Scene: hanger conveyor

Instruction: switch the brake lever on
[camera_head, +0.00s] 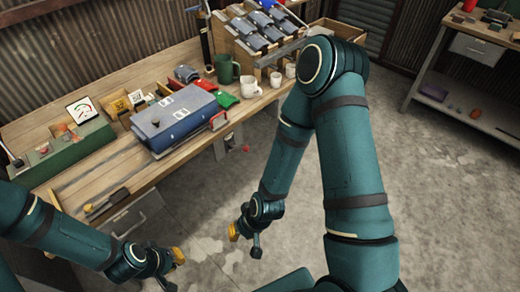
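No part is clearly recognisable as the brake lever. A dark lever-like rod (11,156) stands at the left end of the green control box (77,153). A black handle-like piece (108,203) lies at the bench's front left edge. Either could be a lever; I cannot tell which, or its setting. My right gripper (246,240) hangs over the floor in front of the bench, apart from everything. My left gripper (172,270) is low at the bottom left, in front of the bench and apart from both pieces. The fingers of both are too small to judge.
A second bench (478,75) stands far right. The concrete floor (450,200) is clear.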

